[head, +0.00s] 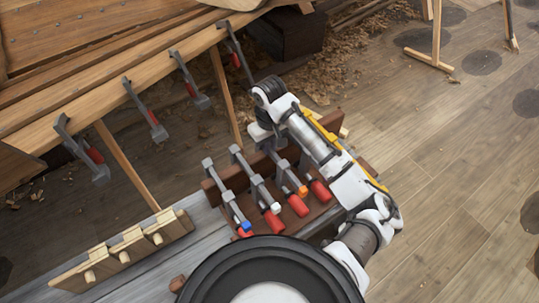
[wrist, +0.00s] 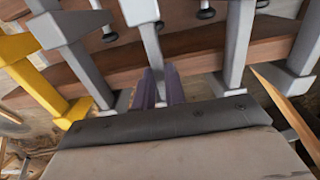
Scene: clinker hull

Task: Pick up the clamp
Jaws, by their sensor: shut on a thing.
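Several grey bar clamps with red handles stand in a brown wooden rack (head: 212,190) in the head view, one with a blue band (head: 245,225), one with a white band (head: 276,208) and one with an orange band (head: 302,190). In the wrist view, my gripper (wrist: 165,88) has its purple-grey fingers shut on the grey bar of a clamp (wrist: 146,38). This clamp is still among its neighbours at the rack. In the head view my arm partly hides the gripper and the grip, so I cannot tell the held clamp's band.
Grey bars (wrist: 236,45) stand close on both sides of the gripper, with a yellow clamp (wrist: 38,75) at the left. More clamps (head: 145,108) hang on the hull's plank edge (head: 100,95). A wooden block rack (head: 125,250) lies at lower left. Floor at right is open.

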